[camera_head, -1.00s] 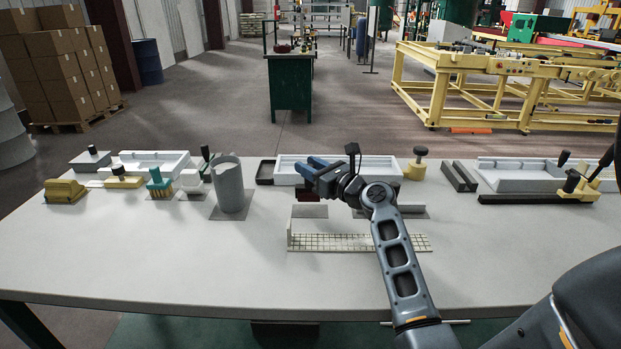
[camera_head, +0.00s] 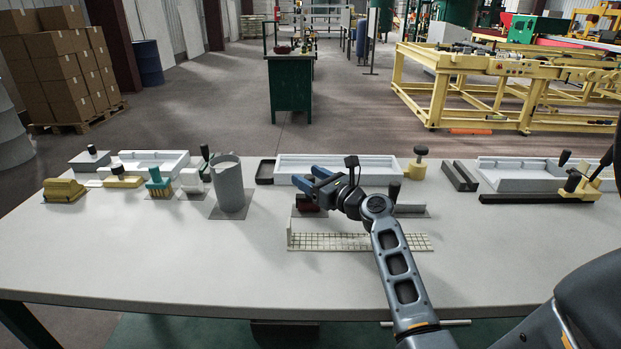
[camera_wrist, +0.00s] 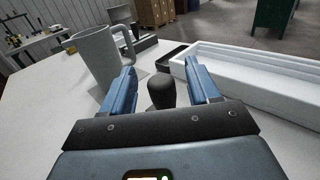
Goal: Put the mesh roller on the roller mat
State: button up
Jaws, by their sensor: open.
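My gripper (camera_head: 306,176) is open over the middle of the table. In the wrist view its two blue fingers (camera_wrist: 166,84) stand on either side of a black upright handle (camera_wrist: 160,93), apart from it. In the head view a dark red tool (camera_head: 306,206) sits on a small grey mat below my gripper, partly hidden by it. A grey bar-like tool (camera_head: 409,209) with a black handle lies on another grey mat just right of my wrist. I cannot tell for sure which tool is the mesh roller or which mat is the roller mat.
A pale strip with a grid (camera_head: 350,242) lies in front of my gripper. A grey pitcher (camera_head: 229,187) stands left, also in the wrist view (camera_wrist: 97,58). A long white tray (camera_head: 345,171) lies behind. Several hand tools stand at left. The front of the table is clear.

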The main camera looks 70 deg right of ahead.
jog(key=b+v, duration=0.1)
jog(key=v, duration=1.1)
dwell(0.5)
